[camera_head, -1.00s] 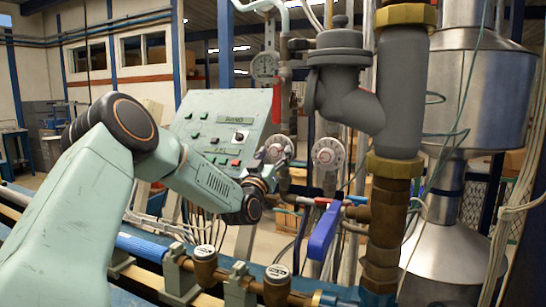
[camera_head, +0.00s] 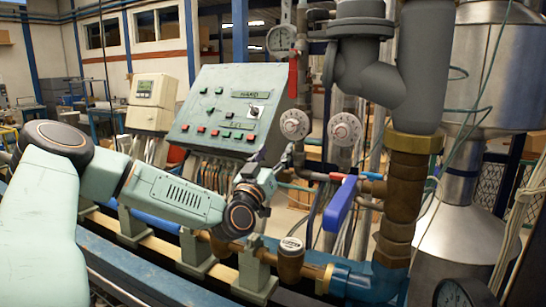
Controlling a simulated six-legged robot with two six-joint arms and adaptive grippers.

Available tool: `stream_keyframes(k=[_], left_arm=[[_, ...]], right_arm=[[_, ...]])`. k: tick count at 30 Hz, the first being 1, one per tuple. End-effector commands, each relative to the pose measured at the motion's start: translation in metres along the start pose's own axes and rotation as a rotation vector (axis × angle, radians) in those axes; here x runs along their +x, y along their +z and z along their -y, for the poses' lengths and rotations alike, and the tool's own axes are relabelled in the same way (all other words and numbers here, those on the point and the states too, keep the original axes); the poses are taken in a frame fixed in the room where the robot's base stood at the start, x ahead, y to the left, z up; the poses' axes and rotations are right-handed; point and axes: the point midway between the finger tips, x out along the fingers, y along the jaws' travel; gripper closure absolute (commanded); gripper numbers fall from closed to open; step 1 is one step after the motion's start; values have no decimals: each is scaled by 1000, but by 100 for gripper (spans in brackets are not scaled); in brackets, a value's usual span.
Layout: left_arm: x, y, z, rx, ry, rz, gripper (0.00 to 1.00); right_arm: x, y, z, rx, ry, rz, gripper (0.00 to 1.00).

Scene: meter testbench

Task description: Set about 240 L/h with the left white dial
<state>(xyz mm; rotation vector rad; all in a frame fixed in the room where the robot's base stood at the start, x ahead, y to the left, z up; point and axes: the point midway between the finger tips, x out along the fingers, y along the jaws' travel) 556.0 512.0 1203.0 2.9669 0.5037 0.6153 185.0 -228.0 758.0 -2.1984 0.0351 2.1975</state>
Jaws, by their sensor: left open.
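The left white dial (camera_head: 294,124) is a round white knob with a pinkish-red centre, right of the sloped control panel. A similar right white dial (camera_head: 344,129) sits beside it. Their markings are too small to read. My left gripper (camera_head: 284,160) is open, small and dark, just below the left dial in the picture. It appears apart from the dial, with nothing seen between its fingers. Its fingertips are hard to make out against the pipes. My right gripper is not in view.
A pale green control panel (camera_head: 222,108) with buttons stands left of the dials. A blue valve lever (camera_head: 340,203) and a thick brown and grey pipe (camera_head: 402,190) are on the right. A red lever (camera_head: 293,75) hangs above the left dial. Pipework (camera_head: 290,262) runs below my arm.

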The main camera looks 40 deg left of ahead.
Motion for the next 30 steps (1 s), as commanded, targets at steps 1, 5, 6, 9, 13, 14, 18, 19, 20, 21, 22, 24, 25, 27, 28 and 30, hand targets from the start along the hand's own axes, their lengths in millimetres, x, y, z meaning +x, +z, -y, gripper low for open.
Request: stream_keyframes(k=[1, 5, 6, 9, 13, 14, 18, 19, 20, 21, 22, 24, 25, 27, 28, 30], left_arm=[[-3, 0, 0, -5, -2, -1, 38], [-8, 0, -1, -4, 1, -2, 38], [-8, 0, -2, -3, 1, -3, 38], [-9, -1, -2, -2, 2, -4, 38], [-9, -1, -2, -1, 3, -4, 38], [-9, -1, -2, -1, 3, -3, 38], [-9, -1, -2, -1, 2, -3, 38], [-9, -1, -2, -1, 2, -3, 38], [-9, -1, -2, -1, 2, -3, 38], [-9, -1, -2, -1, 2, -3, 38], [-9, -1, -2, -1, 2, -3, 38], [-9, -1, -2, -1, 2, -3, 38], [-9, -1, -2, -1, 2, -3, 38], [-8, -3, -2, -1, 2, -3, 38], [-7, -5, -3, -1, 2, -3, 38], [-4, -15, -4, -1, 2, -3, 38]], right_arm=[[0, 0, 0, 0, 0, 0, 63], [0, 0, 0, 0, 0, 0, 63], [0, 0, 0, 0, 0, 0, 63], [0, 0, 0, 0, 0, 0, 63], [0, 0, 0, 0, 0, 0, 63], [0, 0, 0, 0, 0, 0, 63], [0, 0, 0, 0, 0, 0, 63], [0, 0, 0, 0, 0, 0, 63], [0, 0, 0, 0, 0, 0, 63], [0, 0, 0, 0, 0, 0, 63], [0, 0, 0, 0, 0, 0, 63], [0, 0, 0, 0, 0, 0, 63], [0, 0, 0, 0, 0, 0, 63], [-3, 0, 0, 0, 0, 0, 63], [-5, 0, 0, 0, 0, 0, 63], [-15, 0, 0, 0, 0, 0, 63]])
